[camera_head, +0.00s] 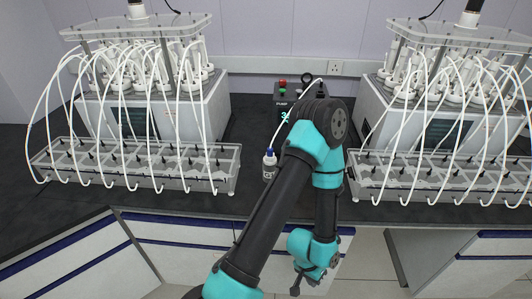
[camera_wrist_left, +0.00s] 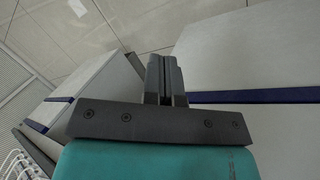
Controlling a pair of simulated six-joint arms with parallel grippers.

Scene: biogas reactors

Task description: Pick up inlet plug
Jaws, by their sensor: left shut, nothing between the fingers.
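My left gripper (camera_head: 297,288) hangs low in front of the bench, below the worktop edge. In the left wrist view its two dark fingers (camera_wrist_left: 166,78) are closed together with nothing between them. I cannot single out the inlet plug. Small dark fittings show on the left clear rack (camera_head: 238,172) and the right clear rack (camera_head: 346,181), with white tubes running to them. A small white bottle (camera_head: 269,172) with a blue cap stands between the racks, with a white tube rising from it. The left gripper is well away from all of these.
A black pump box (camera_head: 287,102) with a lit display stands at the back middle, partly behind my left arm. The left reactor unit (camera_head: 213,102) and right reactor unit (camera_head: 368,107) flank it. Looping tubes hang over both racks. White cabinets (camera_head: 180,232) stand below the dark worktop (camera_head: 215,206).

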